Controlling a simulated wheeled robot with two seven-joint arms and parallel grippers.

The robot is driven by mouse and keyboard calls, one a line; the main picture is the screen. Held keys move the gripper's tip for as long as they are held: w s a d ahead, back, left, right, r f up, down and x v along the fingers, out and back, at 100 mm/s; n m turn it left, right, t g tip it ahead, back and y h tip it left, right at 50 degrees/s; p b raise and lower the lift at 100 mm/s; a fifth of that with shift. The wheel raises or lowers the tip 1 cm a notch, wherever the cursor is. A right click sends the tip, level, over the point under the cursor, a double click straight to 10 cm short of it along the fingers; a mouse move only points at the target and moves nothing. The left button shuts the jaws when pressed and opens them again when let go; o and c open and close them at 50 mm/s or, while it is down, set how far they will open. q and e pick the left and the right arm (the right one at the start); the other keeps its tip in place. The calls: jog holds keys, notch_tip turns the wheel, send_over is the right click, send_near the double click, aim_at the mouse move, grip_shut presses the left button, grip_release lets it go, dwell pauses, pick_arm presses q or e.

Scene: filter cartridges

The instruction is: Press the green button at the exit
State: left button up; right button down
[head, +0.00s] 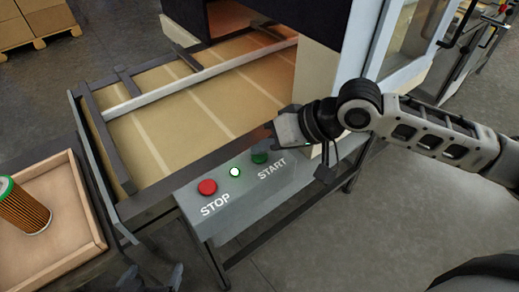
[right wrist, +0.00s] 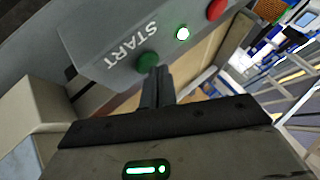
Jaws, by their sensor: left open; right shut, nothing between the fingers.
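The green START button (head: 260,157) is on a grey control box (head: 240,195) at the conveyor's end. It also shows in the right wrist view (right wrist: 147,60). My right gripper (head: 272,141) is shut and empty, coming in from the right, its fingertips right at the green button. In the right wrist view the closed fingers (right wrist: 156,76) overlap the button's lower edge; I cannot tell whether they touch or press it. My left gripper (head: 150,279) shows only partly at the bottom edge, open, away from the box.
A red STOP button (head: 207,187) and a lit green lamp (head: 235,171) sit beside the START button. The conveyor belt (head: 185,100) is empty where it shows. A wooden tray (head: 75,248) with a green-topped filter cartridge (head: 22,210) is at left. A machine housing (head: 325,65) stands behind.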

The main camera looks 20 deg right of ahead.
aim_at(265, 157)
jog(key=shift+r+p, duration=0.45)
jog(key=shift+r, duration=0.05)
notch_tip(265, 157, up, 3)
jog(key=p, duration=0.3)
jog(key=shift+f, duration=0.15)
jog(key=shift+r+p, duration=0.3)
jog(key=shift+p, duration=0.1)
jog(key=shift+r+p, duration=0.45)
jog(key=shift+r, duration=0.45)
